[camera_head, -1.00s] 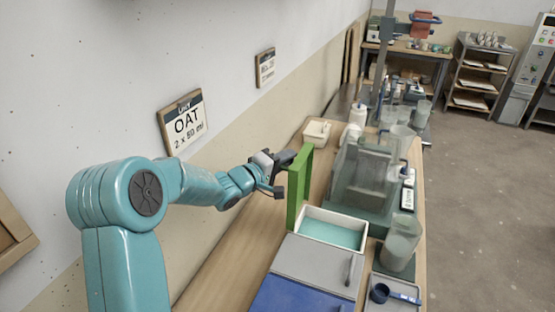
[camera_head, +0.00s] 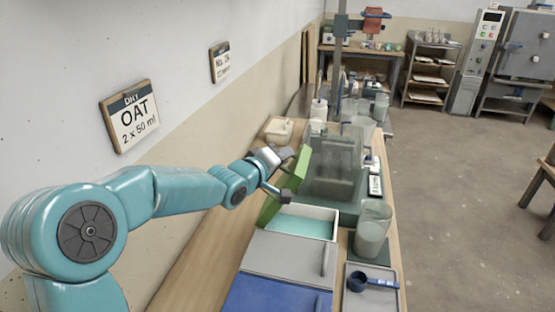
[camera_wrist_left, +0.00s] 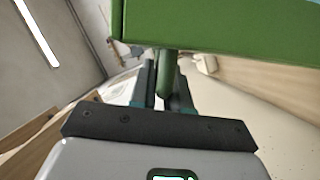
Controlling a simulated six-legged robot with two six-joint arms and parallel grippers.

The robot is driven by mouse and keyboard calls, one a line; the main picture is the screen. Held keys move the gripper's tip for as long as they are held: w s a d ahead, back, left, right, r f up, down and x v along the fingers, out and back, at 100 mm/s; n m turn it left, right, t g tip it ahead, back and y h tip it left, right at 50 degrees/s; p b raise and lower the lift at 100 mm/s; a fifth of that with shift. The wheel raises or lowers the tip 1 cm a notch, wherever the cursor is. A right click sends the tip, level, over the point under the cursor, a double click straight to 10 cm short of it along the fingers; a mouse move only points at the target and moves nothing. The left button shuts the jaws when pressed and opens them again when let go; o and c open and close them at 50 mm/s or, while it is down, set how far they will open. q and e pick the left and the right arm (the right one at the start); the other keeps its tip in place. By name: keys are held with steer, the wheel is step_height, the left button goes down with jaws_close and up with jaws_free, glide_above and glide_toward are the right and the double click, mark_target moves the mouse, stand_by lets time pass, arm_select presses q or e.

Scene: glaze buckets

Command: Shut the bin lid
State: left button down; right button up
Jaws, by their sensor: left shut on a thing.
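The bin (camera_head: 326,210) is a white-walled box on the bench with pale teal contents (camera_head: 303,228) showing inside. Its green lid (camera_head: 301,166) stands raised on the bin's left side, leaning over toward the opening, so the bin is still open on top. My left gripper (camera_head: 287,155) is at the lid's outer, wall-side face. In the left wrist view a green handle (camera_wrist_left: 164,82) sits between the fingers, and the gripper is shut on it; the lid (camera_wrist_left: 220,28) fills the top. My right gripper is not in view.
Nearer me are a shut grey lid (camera_head: 285,258) and a blue lid (camera_head: 275,296). To the right stand a jug (camera_head: 371,235) and a tray (camera_head: 388,300) with a dark blue scoop (camera_head: 372,279). A clear-sided tank (camera_head: 333,168) stands close beyond the bin.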

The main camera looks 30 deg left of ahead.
arm_select(q)
steer(key=shift+r, duration=0.3)
steer(key=c, duration=1.3)
jaws_free()
steer(key=shift+w, duration=0.1)
steer(key=shift+o, duration=0.7)
steer(key=shift+w+f, duration=0.2)
steer(key=shift+f, duration=0.05)
steer(key=v, duration=1.6)
steer(key=shift+s, duration=0.25)
